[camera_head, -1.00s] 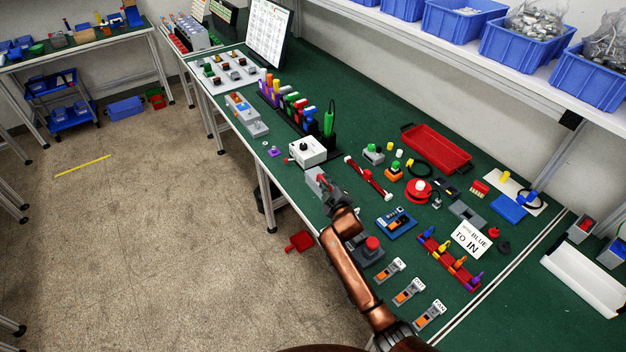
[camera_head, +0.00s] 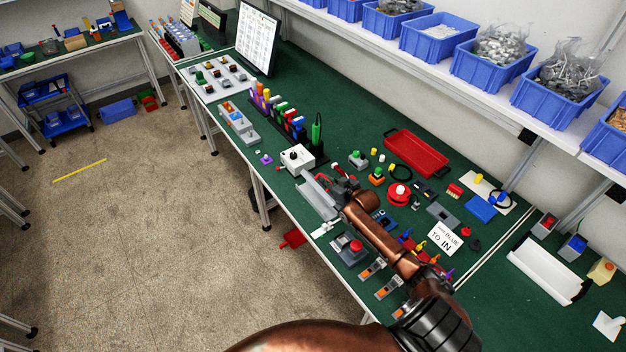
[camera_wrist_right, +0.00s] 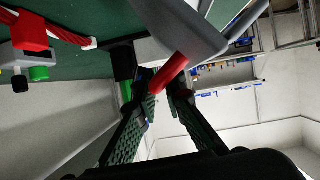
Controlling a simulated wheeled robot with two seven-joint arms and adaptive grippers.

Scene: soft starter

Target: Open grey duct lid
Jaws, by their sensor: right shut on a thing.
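The grey duct (camera_head: 318,198) lies on the green bench near its front edge, just in front of the white box. It shows as a long trough, and its inside looks exposed. My right gripper (camera_head: 345,186) is at the duct's right side. In the right wrist view the gripper (camera_wrist_right: 168,92) is shut on a red handle (camera_wrist_right: 168,74). The handle meets a grey panel (camera_wrist_right: 182,25), which looks like the duct lid. The panel appears tilted. The head view does not show clearly whether the lid is apart from the duct. My left gripper is not in view.
A white box (camera_head: 297,158) with a black knob stands behind the duct. A grey station with a red button (camera_head: 355,247) is in front. A red tray (camera_head: 416,154) and a red round part (camera_head: 398,194) are to the right. Open floor lies left of the bench.

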